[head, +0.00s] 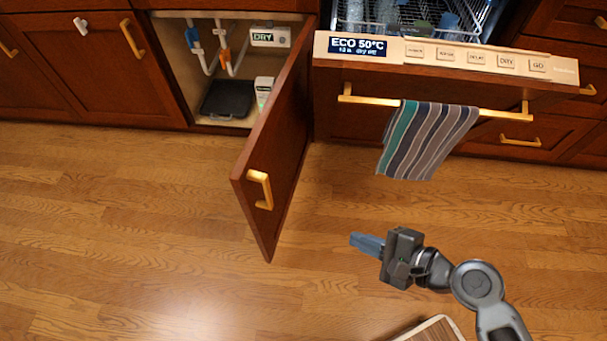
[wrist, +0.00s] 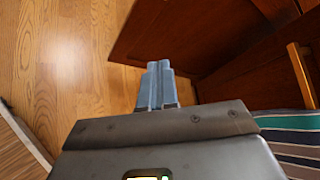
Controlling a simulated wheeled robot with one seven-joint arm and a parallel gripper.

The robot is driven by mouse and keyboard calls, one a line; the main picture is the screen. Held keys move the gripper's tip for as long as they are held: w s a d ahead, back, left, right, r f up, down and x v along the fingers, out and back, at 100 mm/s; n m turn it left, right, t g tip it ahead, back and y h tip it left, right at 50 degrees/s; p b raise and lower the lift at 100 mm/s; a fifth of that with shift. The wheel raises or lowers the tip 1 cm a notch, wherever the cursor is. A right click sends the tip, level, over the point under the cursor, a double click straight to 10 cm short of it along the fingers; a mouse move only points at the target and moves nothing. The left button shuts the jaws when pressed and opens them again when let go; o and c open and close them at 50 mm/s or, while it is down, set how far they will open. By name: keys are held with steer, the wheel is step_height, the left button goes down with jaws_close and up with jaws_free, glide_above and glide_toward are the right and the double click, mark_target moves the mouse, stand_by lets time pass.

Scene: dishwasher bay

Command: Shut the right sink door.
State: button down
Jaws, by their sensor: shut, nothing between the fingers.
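The right sink door (head: 277,150) is a reddish-brown panel with a yellow handle (head: 260,190). It stands wide open in the head view, swung out toward me from the sink cabinet (head: 212,70). My gripper (head: 352,240) is shut and empty over the floor, to the right of the door's free edge and apart from it. In the wrist view my shut fingers (wrist: 161,68) point toward a dark wooden panel (wrist: 180,35), which looks like the door. The handle's face is not clearly visible there.
The dishwasher (head: 445,50) is at the right, with its rack showing and a striped towel (head: 428,140) on its handle. The cabinet holds pipes, a black tray (head: 228,98) and a leak sensor box (head: 270,37). A wooden board's corner (head: 435,328) shows at the bottom. Floor left of the door is clear.

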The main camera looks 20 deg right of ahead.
steer(key=w+m+y+b, duration=0.2)
steer(key=w+m+y, duration=0.15)
steer(key=w, duration=0.25)
steer(key=m+y+b, duration=0.2)
steer(key=y, duration=0.3)
glide_toward(254, 167)
steer(key=shift+t+h, duration=0.25)
steer(key=shift+t, duration=0.15)
steer(key=b+x, duration=0.2)
steer(key=x, duration=0.4)
steer(key=shift+w+a+f, duration=0.15)
steer(key=shift+a, duration=0.25)
